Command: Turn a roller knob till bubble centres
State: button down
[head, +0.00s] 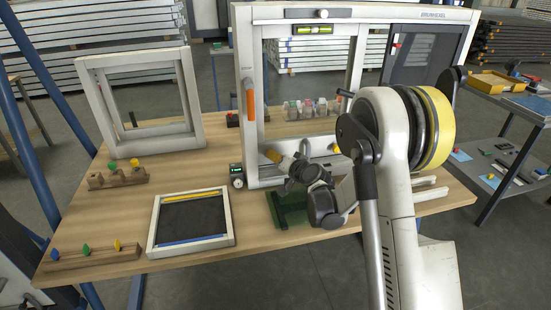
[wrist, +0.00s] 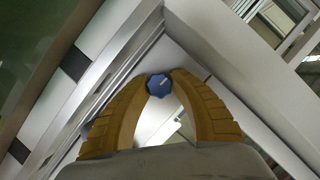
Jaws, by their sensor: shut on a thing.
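The blue roller knob (wrist: 158,85), with a pale mark on its face, sits at a corner of the white frame in the wrist view. My gripper (wrist: 156,80) has its two yellow fingers closed on the knob from both sides. In the head view my gripper (head: 272,156) is at the lower left inside corner of the upright white frame (head: 246,60), and the knob is hidden there. The spirit level (head: 312,29), a yellow-green vial, is on the frame's top bar. The bubble is too small to place exactly.
The orange handle (head: 249,98) is on the frame's left post. A flat framed screen (head: 190,220), an empty upright frame (head: 145,95) and wooden holders (head: 117,178) occupy the table's left side.

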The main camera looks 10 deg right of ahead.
jog(key=c, duration=1.1)
grip_release()
jog(key=v, duration=1.2)
jog(key=shift+a, duration=0.1)
jog(key=shift+r, duration=0.1)
